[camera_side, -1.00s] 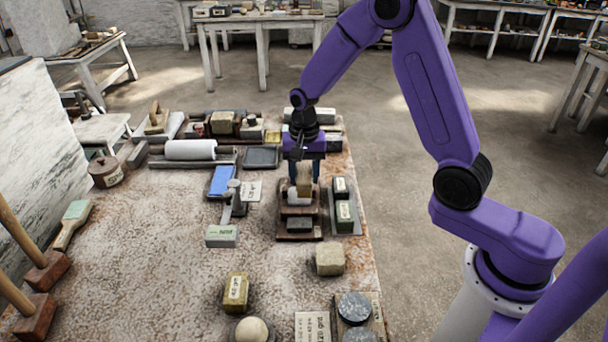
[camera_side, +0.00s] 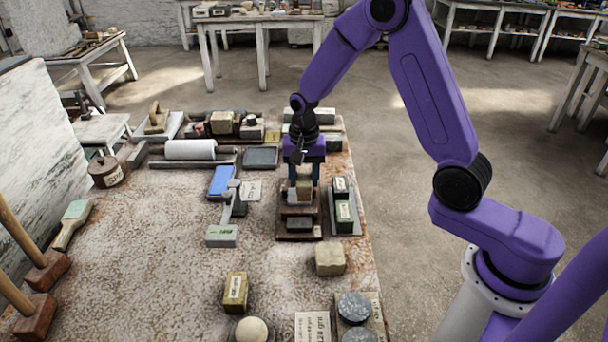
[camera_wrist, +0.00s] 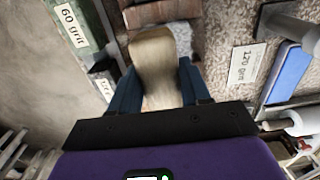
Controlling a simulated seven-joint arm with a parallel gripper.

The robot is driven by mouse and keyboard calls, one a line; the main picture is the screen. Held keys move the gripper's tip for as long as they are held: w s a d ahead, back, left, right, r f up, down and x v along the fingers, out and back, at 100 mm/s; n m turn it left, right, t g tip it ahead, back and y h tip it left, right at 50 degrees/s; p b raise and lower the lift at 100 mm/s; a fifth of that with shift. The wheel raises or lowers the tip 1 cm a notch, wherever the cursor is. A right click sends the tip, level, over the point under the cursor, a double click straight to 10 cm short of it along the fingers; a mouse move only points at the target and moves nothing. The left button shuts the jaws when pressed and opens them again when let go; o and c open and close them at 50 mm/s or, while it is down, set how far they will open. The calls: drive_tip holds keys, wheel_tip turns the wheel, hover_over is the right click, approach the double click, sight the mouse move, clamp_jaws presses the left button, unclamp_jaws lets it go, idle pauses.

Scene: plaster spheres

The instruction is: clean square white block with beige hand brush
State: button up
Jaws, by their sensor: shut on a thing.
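My gripper (camera_side: 304,180) is shut on the beige hand brush (camera_side: 304,190), which hangs between its blue fingers. In the wrist view the beige brush (camera_wrist: 155,60) fills the gap between the fingers. The square white block (camera_side: 292,198) sits in a brown wooden holder (camera_side: 284,229), partly hidden behind the brush. In the wrist view a pale patch of the block (camera_wrist: 185,42) shows beside the brush. The brush is over or against the block; I cannot tell whether they touch.
A tray with green-topped grit blocks (camera_side: 345,213) stands close on the right. On the left are a grey clamp-like tool (camera_side: 233,201) and a blue block (camera_side: 222,180). A beige stone cube (camera_side: 330,260) lies in front. The table's middle left is clear.

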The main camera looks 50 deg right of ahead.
drive_tip(key=shift+f, duration=0.25)
drive_tip(key=shift+w+d, duration=0.75)
drive_tip(key=shift+w, duration=0.05)
drive_tip(key=shift+s, duration=0.1)
drive_tip(key=shift+s+a, duration=1.5)
drive_tip(key=shift+a, duration=0.05)
drive_tip(key=shift+w+d, duration=1.6)
